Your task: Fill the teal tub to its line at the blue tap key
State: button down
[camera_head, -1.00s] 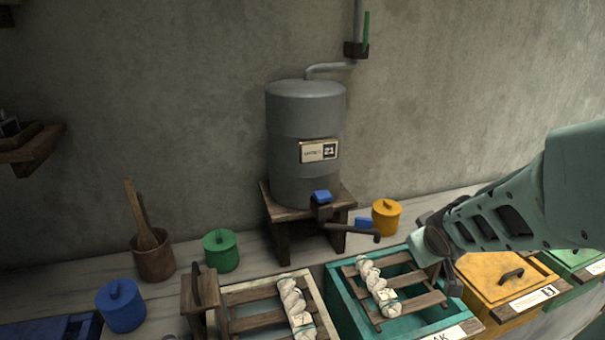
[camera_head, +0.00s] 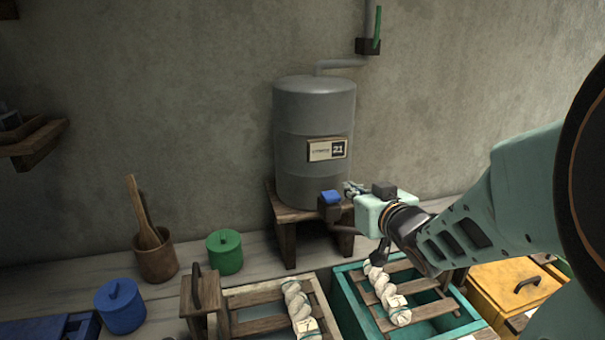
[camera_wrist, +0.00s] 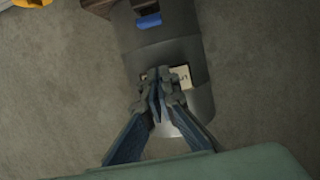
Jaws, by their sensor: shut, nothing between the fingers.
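The blue tap key (camera_head: 331,197) sits on the tap at the lower front of the grey tank (camera_head: 312,110). It also shows in the wrist view (camera_wrist: 148,21), near the top edge. The teal tub (camera_head: 345,303) stands below and right of the tap, with a wooden rack and a white twisted skein (camera_head: 386,293) across its top. Its fill line and water level cannot be made out. My gripper (camera_head: 350,188) is shut and empty, just right of the key and apart from it as far as I can tell.
A pale tub with a rack and skein (camera_head: 300,310) stands left of the teal one, and a yellow box (camera_head: 500,285) right of it. A green pot (camera_head: 224,252), a blue pot (camera_head: 120,306) and a wooden mortar (camera_head: 157,262) stand left.

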send_over(334, 193)
jog(key=s, duration=0.3)
jog(key=f, duration=0.2)
jog(key=shift+a+f, duration=0.35)
jog(key=shift+f, duration=0.05)
jog(key=shift+s+f+b, duration=0.15)
jog(key=shift+f+b, duration=0.2)
jog(key=shift+f, duration=1.5)
